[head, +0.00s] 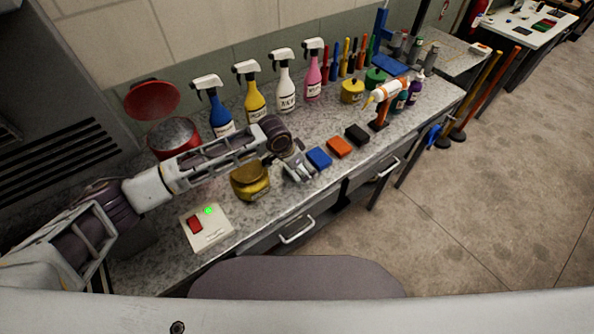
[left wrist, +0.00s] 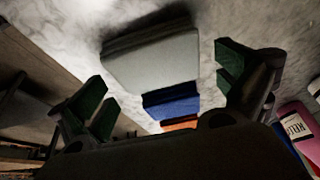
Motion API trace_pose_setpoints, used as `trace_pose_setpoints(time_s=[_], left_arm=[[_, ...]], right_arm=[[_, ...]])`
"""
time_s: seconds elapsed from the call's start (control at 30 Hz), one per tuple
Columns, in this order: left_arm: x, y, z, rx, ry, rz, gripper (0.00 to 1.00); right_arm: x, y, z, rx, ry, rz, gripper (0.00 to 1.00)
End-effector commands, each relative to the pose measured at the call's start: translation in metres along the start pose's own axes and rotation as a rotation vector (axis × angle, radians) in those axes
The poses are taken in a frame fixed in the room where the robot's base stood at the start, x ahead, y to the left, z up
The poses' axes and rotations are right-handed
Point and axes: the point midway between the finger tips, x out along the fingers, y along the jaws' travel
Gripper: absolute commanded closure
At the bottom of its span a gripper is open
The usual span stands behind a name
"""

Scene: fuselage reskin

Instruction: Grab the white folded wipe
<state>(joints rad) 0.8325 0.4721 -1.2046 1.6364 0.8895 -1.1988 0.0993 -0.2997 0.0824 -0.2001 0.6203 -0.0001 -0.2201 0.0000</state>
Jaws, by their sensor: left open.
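The white folded wipe (left wrist: 150,62) lies flat on the speckled grey bench top in the left wrist view, first in a row with a blue folded wipe (left wrist: 172,101) and an orange one (left wrist: 180,124). My left gripper (left wrist: 162,75) is open and empty, with one green-padded finger on each side of the white wipe and visible gaps between. In the head view my left gripper (head: 298,168) is low over the bench, just left of the blue wipe (head: 319,158), and mostly hides the white wipe. My right gripper is not in view.
A yellow tin (head: 250,183) stands close left of my gripper. Spray bottles (head: 285,85) line the back. Orange (head: 340,147) and black (head: 357,134) wipes lie to the right. A switch box (head: 207,226) and open red can (head: 174,135) are to the left.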

Motion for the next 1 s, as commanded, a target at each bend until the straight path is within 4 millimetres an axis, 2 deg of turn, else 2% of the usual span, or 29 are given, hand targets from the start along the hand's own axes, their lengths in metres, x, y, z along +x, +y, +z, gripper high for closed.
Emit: trace_pose_setpoints(time_s=[0.4,0.73,0.8,1.0], left_arm=[[0.0001,0.0002,0.0000,0.000,0.000,0.000,0.00],[0.0000,0.0001,0.0000,0.000,0.000,0.000,0.42],[-0.0001,0.0001,-0.0001,0.000,0.001,0.000,0.45],[-0.0002,0.0001,-0.0002,0.000,0.001,0.000,0.45]], right_arm=[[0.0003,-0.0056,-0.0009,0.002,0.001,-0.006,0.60],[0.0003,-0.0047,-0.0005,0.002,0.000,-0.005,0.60],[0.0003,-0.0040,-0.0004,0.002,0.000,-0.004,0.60],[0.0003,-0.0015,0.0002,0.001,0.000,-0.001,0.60]])
